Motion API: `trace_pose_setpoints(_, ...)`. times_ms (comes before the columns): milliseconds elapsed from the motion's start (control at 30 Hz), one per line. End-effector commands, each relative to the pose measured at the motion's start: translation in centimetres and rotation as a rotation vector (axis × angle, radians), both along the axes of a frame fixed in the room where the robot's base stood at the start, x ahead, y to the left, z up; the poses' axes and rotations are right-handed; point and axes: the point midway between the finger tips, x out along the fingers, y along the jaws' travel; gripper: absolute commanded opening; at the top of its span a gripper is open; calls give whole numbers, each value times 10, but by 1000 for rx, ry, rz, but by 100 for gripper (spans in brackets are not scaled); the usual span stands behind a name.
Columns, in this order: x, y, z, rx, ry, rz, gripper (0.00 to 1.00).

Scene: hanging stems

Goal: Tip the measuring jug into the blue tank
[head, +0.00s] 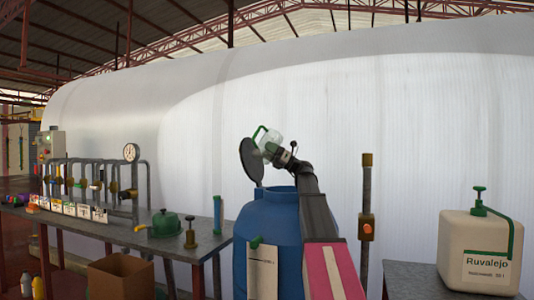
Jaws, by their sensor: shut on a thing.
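The measuring jug (270,141) is clear with a green handle. It is held in the air above the blue tank and looks tilted. My gripper (280,155) is shut on the jug, at its lower right side. The blue tank (262,218) stands at the middle, below the jug. A dark round disc (250,162), which looks like the tank's raised lid, stands upright at the left of the jug. The inside of the tank and any liquid in the jug cannot be made out. My arm hides the tank's right part.
A cardboard box (121,276) is below. A post (366,220) and a white Ruvalejo canister (480,250) stand at the right.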

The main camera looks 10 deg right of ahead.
Motion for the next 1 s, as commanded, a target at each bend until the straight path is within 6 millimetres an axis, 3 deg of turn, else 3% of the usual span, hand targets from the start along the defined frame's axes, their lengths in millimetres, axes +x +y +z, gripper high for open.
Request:
trace_pose_setpoints(167, 5, -6, 2, -155, -80, 0, 57)
trace_pose_setpoints(533, 6, -9, 1, -204, -106, 0, 57)
trace_pose_setpoints(800, 15, -25, -7, -461, -237, 0, 57)
trace_pose_setpoints(1000, 15, -28, -11, -525, -271, 1, 57)
